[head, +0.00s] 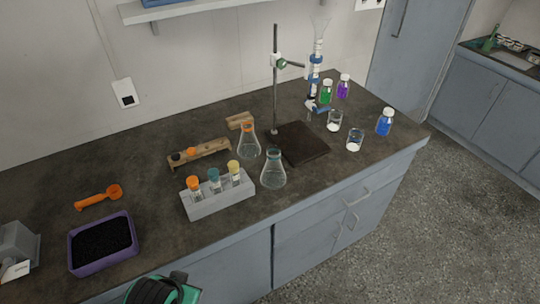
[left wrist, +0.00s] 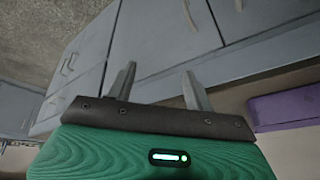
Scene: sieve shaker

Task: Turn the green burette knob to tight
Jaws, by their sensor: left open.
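A dark retort stand (head: 276,90) rises from a dark base plate (head: 303,145) at the back right of the bench. A green knob (head: 281,63) sits at the clamp on its pole. A clear burette (head: 317,62) with blue fittings stands upright to the right of the pole. My left gripper (left wrist: 160,88) is open and empty in the left wrist view, with cabinet fronts behind its fingers. It is far from the green knob. My right gripper is not in view.
Two flasks (head: 273,170) (head: 248,140) and a grey vial rack (head: 218,196) stand left of the base plate. Beakers (head: 354,141) and colored bottles (head: 385,122) stand to its right. A purple tray (head: 74,258) lies at the front left. An orange scoop (head: 98,197) lies behind it.

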